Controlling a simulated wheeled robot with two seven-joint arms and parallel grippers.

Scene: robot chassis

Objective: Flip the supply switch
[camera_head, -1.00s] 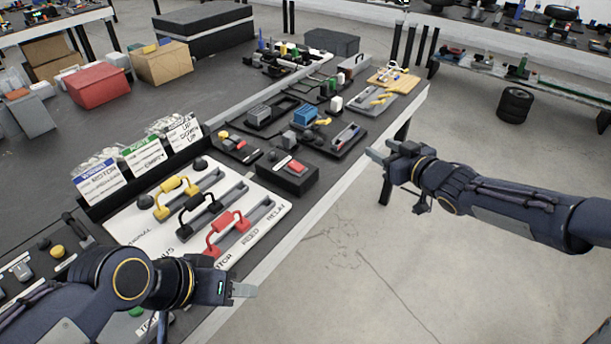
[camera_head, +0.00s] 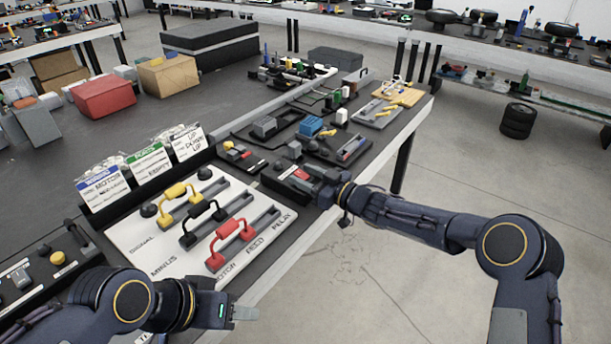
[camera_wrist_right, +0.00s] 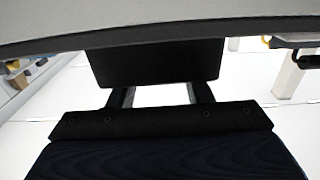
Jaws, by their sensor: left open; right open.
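A dark box with a red rocker switch (camera_head: 300,174) sits near the table's front edge in the head view; I cannot read a supply label on it. My right gripper (camera_head: 314,184) is at the right end of this box and hides part of it; whether they touch is unclear. In the right wrist view, the right gripper (camera_wrist_right: 158,95) has its two fingers apart, with a dark block (camera_wrist_right: 155,65) beyond them. My left gripper (camera_head: 240,313) is open and empty by the front edge, below the white panel (camera_head: 130,232), which carries yellow, black and red handles.
Labelled cards (camera_head: 148,160) stand behind the white panel. A tray with a blue block (camera_head: 310,126) lies beyond the switch box. A red box (camera_head: 103,97) and a cardboard box (camera_head: 168,75) stand further back. Open floor lies right of the table edge.

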